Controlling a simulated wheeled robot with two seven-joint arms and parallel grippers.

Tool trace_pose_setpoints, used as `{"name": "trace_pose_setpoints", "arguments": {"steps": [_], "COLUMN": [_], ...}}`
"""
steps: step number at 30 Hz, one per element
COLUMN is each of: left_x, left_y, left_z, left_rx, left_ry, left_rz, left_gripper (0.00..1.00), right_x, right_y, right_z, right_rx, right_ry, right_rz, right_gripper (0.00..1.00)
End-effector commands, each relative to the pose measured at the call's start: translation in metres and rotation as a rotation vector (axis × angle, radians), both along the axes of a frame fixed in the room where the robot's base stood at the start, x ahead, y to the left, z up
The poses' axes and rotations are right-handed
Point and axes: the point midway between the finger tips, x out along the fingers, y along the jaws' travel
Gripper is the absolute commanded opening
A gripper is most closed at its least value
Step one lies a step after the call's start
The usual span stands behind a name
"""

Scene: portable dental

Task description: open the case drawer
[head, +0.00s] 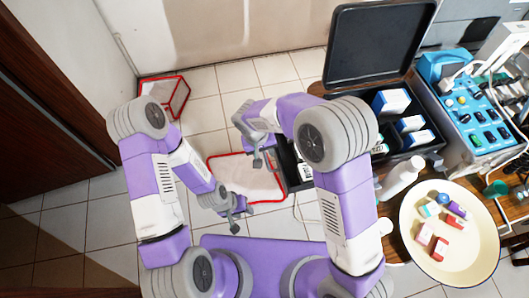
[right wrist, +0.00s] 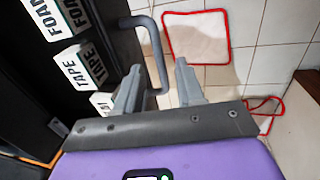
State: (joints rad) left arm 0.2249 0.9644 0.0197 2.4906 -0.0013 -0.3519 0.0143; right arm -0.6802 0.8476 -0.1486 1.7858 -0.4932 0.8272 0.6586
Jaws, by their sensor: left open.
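The case drawer (head: 283,160) is a black tray on the left side of the black case, partly hidden by my right arm in the head view. In the right wrist view its inside shows several white boxes, such as the TAPE box (right wrist: 78,66), and its grey U-shaped handle (right wrist: 158,50). The drawer appears to stand out from the case. My right gripper (head: 257,160) is at the handle; in the right wrist view its fingers (right wrist: 158,88) are apart, with the handle bar between them. My left gripper (head: 236,216) is open and empty, lower, away from the drawer.
The case's raised black lid (head: 372,45) stands behind. A blue instrument unit (head: 470,110), a white bottle (head: 400,177) and a cream basin (head: 412,265) are at the right.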

Motion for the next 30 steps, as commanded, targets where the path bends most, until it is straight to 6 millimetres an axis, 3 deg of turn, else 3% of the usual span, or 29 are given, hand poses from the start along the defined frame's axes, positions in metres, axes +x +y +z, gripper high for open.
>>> {"name": "trace_pose_setpoints", "arguments": {"steps": [3,10,30], "left_x": [0.0,0.0,0.0], "left_y": [0.0,0.0,0.0], "left_z": [0.009,0.017,0.017], "left_rx": [0.0,0.0,0.0], "left_ry": [0.0,0.0,0.0], "left_rz": [0.0,0.0,0.0], "left_gripper": [0.43,0.43,0.43], "right_x": [-0.001,-0.003,-0.003], "right_y": [0.005,0.01,0.011], "right_z": [0.025,0.056,0.061], "right_rx": [0.003,0.003,0.002], "right_ry": [-0.003,-0.002,-0.002], "right_rz": [0.001,0.001,0.0], "right_gripper": [0.38,0.38,0.38]}}
